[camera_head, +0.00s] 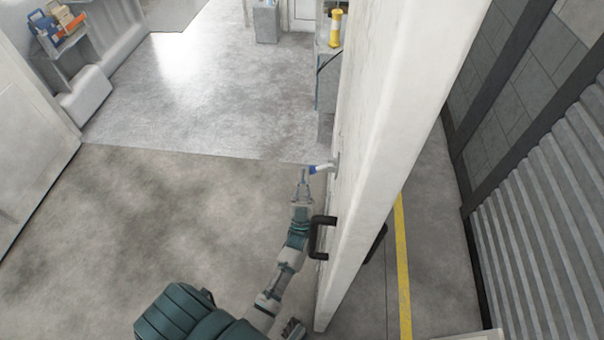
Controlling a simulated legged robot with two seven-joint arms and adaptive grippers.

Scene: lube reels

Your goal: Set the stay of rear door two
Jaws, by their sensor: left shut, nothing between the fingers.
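The open door (375,130) is a tall white panel standing nearly edge-on to me. A small stay lever with a blue end (320,169) sticks out to the left from a light mount on its face. A dark handle (316,237) is lower on the same face. My left gripper (304,173) is shut and empty, with its fingertips just left of the blue end. I cannot tell whether they touch it.
Open concrete floor (180,235) lies left of the door. A shelf with coloured items (60,35) stands at the upper left. A yellow floor line (402,265) and a corrugated shutter (550,210) are to the right. A yellow-and-white object (335,27) stands beyond the door.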

